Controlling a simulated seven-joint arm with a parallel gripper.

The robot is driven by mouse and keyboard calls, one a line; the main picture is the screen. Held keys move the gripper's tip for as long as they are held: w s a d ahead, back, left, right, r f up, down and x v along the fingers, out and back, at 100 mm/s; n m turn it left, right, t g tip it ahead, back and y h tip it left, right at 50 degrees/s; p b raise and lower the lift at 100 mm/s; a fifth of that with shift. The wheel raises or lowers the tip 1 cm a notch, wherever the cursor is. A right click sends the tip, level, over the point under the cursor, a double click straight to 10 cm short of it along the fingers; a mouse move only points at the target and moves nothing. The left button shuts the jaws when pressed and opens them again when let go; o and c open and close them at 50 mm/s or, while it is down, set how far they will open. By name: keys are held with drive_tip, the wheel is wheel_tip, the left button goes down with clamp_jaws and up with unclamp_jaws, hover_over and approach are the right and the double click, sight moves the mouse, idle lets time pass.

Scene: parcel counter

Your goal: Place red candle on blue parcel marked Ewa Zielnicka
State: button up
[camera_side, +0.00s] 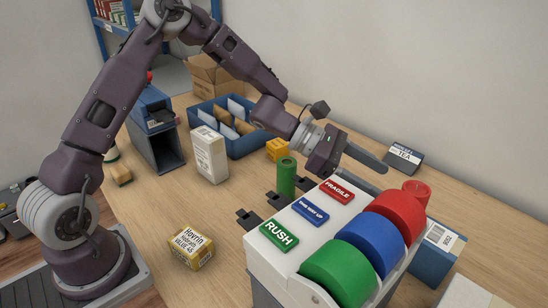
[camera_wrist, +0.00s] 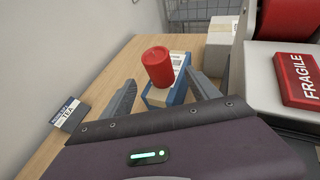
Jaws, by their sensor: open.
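The red candle (camera_side: 416,189) is a short upright cylinder behind the red roll in the side view, its lower part hidden there. In the wrist view the candle (camera_wrist: 157,68) appears to stand on the near end of a blue parcel (camera_wrist: 181,88) with a pale label. The side view also shows the blue parcel (camera_side: 428,266) at the counter's right, with a white label on top; the name is not legible. My gripper (camera_side: 376,163) is open and empty, back from the candle. In the wrist view its fingers (camera_wrist: 160,96) appear on either side of the candle and parcel.
A white label dispenser (camera_side: 268,262) with red, blue and green rolls stands close beside the parcel. A TEA box (camera_side: 403,160) lies near the wall. A green cylinder (camera_side: 286,178), a white carton (camera_side: 209,155) and a yellow box (camera_side: 192,248) stand leftward.

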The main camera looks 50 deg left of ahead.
drive_tip(key=s+a+r+n+t+y, duration=0.2)
drive_tip(key=s+a+r+n+y, duration=0.2)
drive_tip(key=a+r+n+y, duration=0.65)
drive_tip(key=s+a+r+n+t+y, duration=0.1)
drive_tip(key=s+a+n+t+y, duration=0.35)
drive_tip(key=n, duration=1.15)
drive_tip(key=s+a+f+n+g+h, duration=0.1)
drive_tip(key=s+n+g, duration=0.2)
drive_tip(key=s+n, duration=0.8)
drive_tip(key=s+a+n+g+h, duration=0.1)
drive_tip(key=s+n+g, duration=0.3)
drive_tip(key=s+n, duration=0.7)
drive_tip(key=shift+s+a+f+h, duration=0.25)
drive_tip(key=shift+s+f+h, duration=0.15)
drive_tip(key=shift+s, duration=0.55)
